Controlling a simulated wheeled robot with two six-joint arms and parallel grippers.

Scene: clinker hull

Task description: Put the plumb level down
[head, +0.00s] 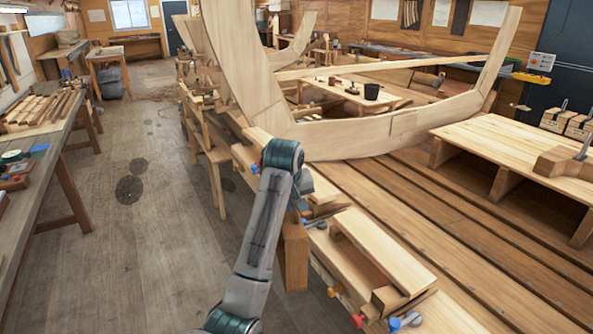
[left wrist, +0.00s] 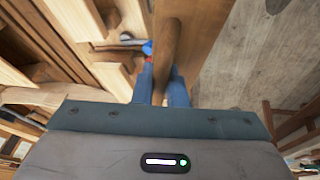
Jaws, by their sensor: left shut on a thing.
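My left gripper (head: 300,207) is beside the near edge of the boat staging, mostly hidden behind my own forearm in the head view. In the left wrist view its blue fingers (left wrist: 162,88) are shut on a brown rounded wooden bar (left wrist: 169,45), which I take to be part of the plumb level. A wide brown board (left wrist: 205,28) lies right behind the bar; I cannot tell whether it belongs to the level. The head view does not show the held thing clearly. My right gripper is in neither view.
A staging plank (head: 385,250) with clamps and wood blocks lies just right of my gripper. A large curved hull frame (head: 370,137) stands beyond. A pale bench top (head: 500,150) is at the right. A workbench (head: 50,165) lines the left; the floor (head: 130,250) between is open.

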